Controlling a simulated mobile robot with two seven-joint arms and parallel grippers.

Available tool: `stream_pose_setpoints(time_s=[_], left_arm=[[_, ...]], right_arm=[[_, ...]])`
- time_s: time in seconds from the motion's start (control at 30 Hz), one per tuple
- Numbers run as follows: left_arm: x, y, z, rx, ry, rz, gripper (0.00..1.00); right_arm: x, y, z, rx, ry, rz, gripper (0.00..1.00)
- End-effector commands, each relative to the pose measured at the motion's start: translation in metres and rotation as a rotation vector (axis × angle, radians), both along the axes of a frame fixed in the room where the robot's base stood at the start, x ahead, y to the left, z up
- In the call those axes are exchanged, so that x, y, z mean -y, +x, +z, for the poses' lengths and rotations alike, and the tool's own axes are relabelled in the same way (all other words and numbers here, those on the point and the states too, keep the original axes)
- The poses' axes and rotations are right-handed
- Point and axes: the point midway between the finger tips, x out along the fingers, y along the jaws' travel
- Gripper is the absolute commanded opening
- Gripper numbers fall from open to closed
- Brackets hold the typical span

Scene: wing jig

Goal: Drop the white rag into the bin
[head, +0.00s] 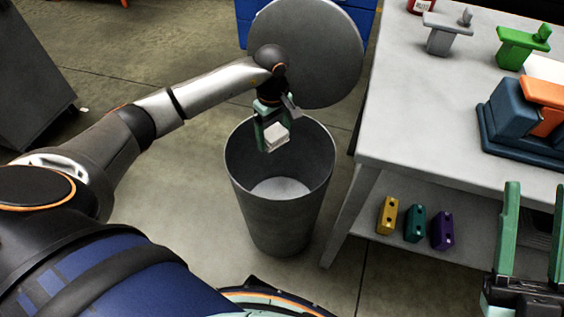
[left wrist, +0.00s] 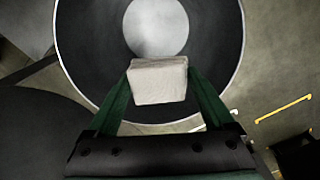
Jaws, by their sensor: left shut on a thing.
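The white rag (head: 277,136) is a small folded white block held between the fingertips of my left gripper (head: 273,132). The left gripper is shut on it, pointing down over the mouth of the grey bin (head: 281,217). In the left wrist view the rag (left wrist: 158,82) sits between the green fingers, with the open bin (left wrist: 85,75) below it and the bin's pale floor (left wrist: 156,27) showing. My right gripper (head: 532,195) is at the lower right beside the table, its two green fingers apart with nothing between them.
A round grey lid (head: 318,50) stands tilted behind the bin. The grey table (head: 420,120) at right bears grey, green, blue and orange parts. Its lower shelf holds a yellow block (head: 388,215), a teal block (head: 415,224) and a purple block (head: 442,230). Floor left of the bin is clear.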

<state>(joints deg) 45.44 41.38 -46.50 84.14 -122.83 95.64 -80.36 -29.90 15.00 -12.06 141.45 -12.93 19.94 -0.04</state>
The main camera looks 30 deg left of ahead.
Motion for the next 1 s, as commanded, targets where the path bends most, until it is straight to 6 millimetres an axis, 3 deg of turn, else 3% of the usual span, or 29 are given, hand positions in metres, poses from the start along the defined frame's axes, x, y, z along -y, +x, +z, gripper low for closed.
stream_pose_setpoints(time_s=[0.23,0.3,0.5,0.97,1.0], left_arm=[[0.0,0.0,-0.015,-0.001,-0.001,-0.002,0.26],[0.001,-0.001,-0.03,-0.003,-0.001,-0.002,0.26],[0.0,0.0,-0.047,-0.002,0.001,-0.001,0.26],[0.0,0.0,-0.052,-0.001,0.0,-0.002,0.26],[0.0,0.0,-0.052,-0.001,0.0,-0.002,0.91]], right_arm=[[-0.004,-0.026,0.025,0.164,-0.003,0.036,0.47],[-0.005,-0.025,0.011,0.151,0.004,0.044,0.47],[-0.006,-0.024,-0.002,0.135,0.018,0.059,0.47],[-0.006,-0.023,-0.005,0.128,0.026,0.065,0.47],[-0.006,-0.023,-0.005,0.128,0.026,0.065,0.47]])
